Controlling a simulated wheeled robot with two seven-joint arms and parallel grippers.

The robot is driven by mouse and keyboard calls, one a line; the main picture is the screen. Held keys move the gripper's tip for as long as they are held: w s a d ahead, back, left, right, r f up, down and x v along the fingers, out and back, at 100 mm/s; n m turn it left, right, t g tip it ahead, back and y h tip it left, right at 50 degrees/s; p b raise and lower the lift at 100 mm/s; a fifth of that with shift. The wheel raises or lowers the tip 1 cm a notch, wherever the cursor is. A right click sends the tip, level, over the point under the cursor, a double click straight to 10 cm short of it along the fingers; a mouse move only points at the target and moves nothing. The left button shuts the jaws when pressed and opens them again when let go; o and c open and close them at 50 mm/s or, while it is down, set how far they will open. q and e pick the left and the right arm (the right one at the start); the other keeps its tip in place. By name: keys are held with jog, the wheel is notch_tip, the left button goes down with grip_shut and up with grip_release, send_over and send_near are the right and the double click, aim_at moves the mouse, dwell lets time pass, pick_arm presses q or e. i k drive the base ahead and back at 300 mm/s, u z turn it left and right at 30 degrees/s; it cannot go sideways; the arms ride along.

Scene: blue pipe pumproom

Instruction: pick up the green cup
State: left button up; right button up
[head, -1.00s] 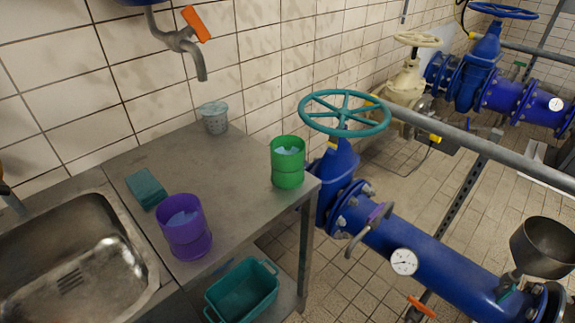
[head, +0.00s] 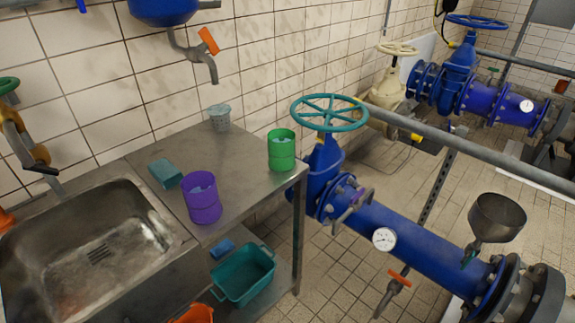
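The green cup (head: 281,150) stands upright on the steel table (head: 240,165), near its right front corner. Something pale blue shows inside its mouth. A purple cup (head: 202,198) stands at the table's front edge, to the left of the green cup. Neither of my grippers shows in the head view, so nothing is seen near the green cup.
A teal sponge-like block (head: 165,173) and a grey perforated cup (head: 219,117) share the table. A sink (head: 100,250) lies to the left. A teal crate (head: 243,275) sits on the lower shelf. A valve handwheel (head: 329,112) and blue pipe (head: 400,240) stand close on the right.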

aim_at(282, 150)
jog(key=z, duration=0.65)
jog(key=i, duration=0.8)
jog(key=u, duration=0.9)
